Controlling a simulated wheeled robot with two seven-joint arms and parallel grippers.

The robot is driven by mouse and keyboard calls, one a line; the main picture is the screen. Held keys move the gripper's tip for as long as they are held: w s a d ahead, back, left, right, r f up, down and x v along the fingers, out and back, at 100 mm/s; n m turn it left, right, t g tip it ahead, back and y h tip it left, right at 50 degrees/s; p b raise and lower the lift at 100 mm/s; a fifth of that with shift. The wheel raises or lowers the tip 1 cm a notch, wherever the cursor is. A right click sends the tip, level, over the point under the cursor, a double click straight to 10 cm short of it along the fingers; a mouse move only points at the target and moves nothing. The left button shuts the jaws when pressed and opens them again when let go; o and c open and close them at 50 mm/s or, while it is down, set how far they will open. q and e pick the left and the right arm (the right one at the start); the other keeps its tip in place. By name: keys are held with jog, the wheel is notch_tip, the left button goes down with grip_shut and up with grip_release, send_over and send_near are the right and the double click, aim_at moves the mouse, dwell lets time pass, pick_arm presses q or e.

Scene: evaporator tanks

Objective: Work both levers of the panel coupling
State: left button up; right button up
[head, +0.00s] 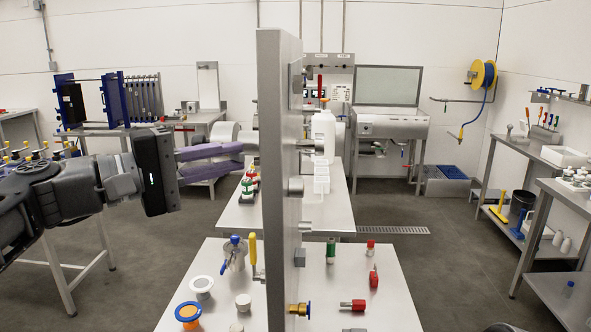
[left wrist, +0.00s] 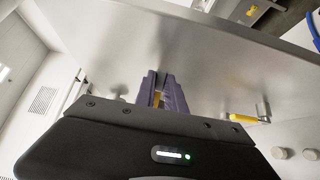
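A tall grey panel (head: 276,110) stands upright mid-picture, seen nearly edge-on; its broad metal face fills much of the left wrist view (left wrist: 195,62). A yellow-handled lever (head: 253,248) sits low on its left side and also shows in the left wrist view (left wrist: 246,118). My left gripper (head: 240,158) reaches from the left, its purple fingers close together near the panel. In the left wrist view a second yellow handle (left wrist: 158,98) shows between these fingers, which appear shut on it. In the head view the fingers hide it. My right gripper is out of view.
The near table (head: 385,300) holds a blue-handled fitting (head: 234,252), an orange-and-blue ring (head: 188,313), a white flanged part (head: 201,286) and several red-handled valves (head: 355,305). A brass fitting (head: 299,309) is low on the panel.

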pick_arm(q)
grip_shut()
jog(key=m+g+p, duration=0.1)
jog(key=a+m+g+h, duration=0.1)
jog(key=g, duration=0.1)
jog(key=shift+s+h+p, duration=0.1)
jog(key=shift+h+p, duration=0.2)
jog(key=shift+p, duration=0.05)
jog(key=o, duration=0.6)
grip_release()
jog(key=shift+o, duration=0.2)
